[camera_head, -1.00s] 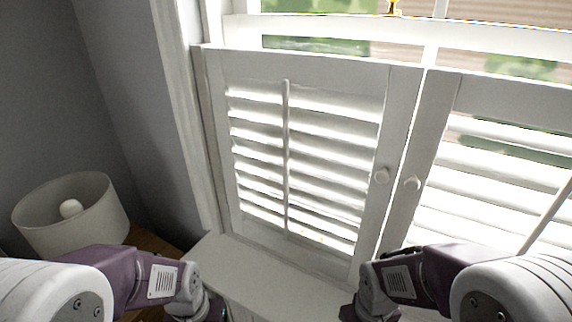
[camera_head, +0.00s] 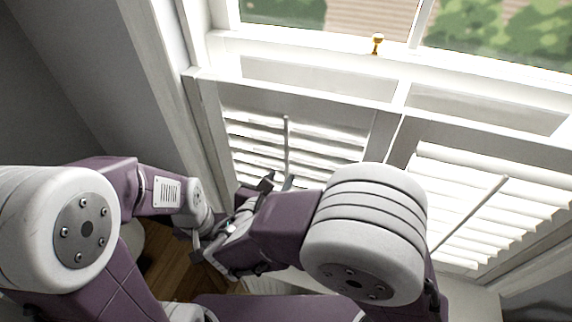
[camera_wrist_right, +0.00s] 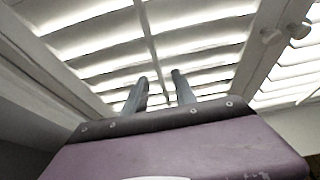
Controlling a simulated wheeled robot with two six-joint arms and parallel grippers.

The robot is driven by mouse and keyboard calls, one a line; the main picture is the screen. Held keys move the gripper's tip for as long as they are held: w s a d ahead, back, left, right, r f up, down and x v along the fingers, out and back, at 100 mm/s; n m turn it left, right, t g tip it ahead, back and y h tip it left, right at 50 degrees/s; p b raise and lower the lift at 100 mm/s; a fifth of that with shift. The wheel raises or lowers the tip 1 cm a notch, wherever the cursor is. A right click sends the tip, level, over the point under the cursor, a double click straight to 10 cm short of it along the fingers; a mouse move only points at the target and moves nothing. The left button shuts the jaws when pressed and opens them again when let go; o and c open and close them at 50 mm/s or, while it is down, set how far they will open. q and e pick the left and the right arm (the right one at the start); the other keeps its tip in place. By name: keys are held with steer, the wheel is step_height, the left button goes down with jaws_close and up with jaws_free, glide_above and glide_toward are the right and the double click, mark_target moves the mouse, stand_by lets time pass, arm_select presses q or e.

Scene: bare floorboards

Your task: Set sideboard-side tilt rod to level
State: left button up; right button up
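The sideboard-side tilt rod (camera_head: 286,135) is a thin upright rod on the slats (camera_head: 250,145) of the left shutter panel; it also shows in the right wrist view (camera_wrist_right: 147,38). Bright light passes between the tilted slats. My right gripper (camera_head: 279,184) is at the lower part of this panel, in front of the rod. In the right wrist view its two grey fingers (camera_wrist_right: 160,92) are apart, with the rod running down between them; contact cannot be told.
The right shutter panel (camera_head: 475,205) has its own rod (camera_head: 470,215). Two round knobs show at the panels' meeting edge in the right wrist view (camera_wrist_right: 270,36). A gold window latch (camera_head: 377,43) sits on the sash above.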

mark_target(287, 169)
steer(key=p+x, duration=0.1)
steer(key=x, duration=0.4)
steer(key=shift+w+f, duration=0.2)
steer(key=shift+w, duration=0.1)
steer(key=shift+a, duration=0.1)
jaws_close()
step_height(287, 169, down, 3)
steer(key=b, duration=0.3)
steer(key=shift+f, duration=0.1)
jaws_free()
